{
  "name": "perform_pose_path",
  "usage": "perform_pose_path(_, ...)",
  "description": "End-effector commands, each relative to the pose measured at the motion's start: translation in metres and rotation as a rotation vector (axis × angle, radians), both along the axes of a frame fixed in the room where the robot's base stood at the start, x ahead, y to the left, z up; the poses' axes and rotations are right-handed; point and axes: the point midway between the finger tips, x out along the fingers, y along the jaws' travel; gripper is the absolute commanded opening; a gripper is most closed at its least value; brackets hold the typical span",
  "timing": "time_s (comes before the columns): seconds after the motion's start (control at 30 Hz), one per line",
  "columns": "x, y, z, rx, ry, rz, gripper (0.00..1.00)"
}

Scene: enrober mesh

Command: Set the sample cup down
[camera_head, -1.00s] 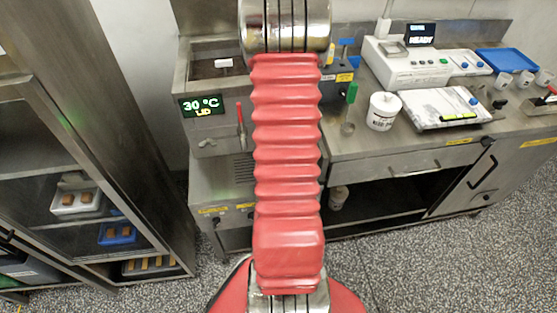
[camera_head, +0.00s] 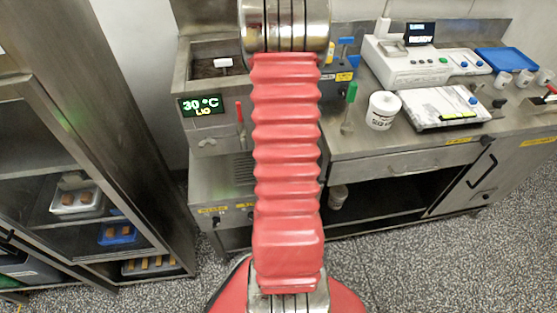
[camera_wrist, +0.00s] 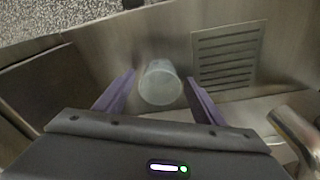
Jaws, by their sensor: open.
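The sample cup (camera_wrist: 160,84) is a clear, translucent cup in the wrist view. It stands between the two purple fingers of my gripper (camera_wrist: 160,80). The fingers are open, with one on each side of the cup; small gaps seem to show, but contact is hard to judge. The cup appears to be at a steel surface beside a slotted vent (camera_wrist: 228,56). Its base is hard to make out. In the head view my red arm blocks the middle, and neither the cup nor my gripper shows there.
A steel machine with a 30 °C display (camera_head: 202,105) stands left of my arm. The counter to the right holds a white tub (camera_head: 382,111), a white instrument (camera_head: 420,62), a blue tray (camera_head: 507,60) and small cups (camera_head: 503,79). An open rack (camera_head: 75,150) stands at far left.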

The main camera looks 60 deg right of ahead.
Motion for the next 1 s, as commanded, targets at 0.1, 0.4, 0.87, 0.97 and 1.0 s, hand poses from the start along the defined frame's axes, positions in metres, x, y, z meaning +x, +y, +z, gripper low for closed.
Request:
perform_pose_path(0.1,0.0,0.0,0.006,-0.002,-0.002,0.0,0.63)
perform_pose_path(0.4,-0.001,0.003,0.04,-0.004,-0.003,0.0,0.63)
perform_pose_path(0.87,-0.004,0.011,0.101,-0.003,-0.002,0.0,0.63)
perform_pose_path(0.97,-0.004,0.012,0.111,-0.002,-0.002,0.0,0.63)
perform_pose_path(1.0,-0.004,0.012,0.114,-0.002,-0.002,0.0,0.63)
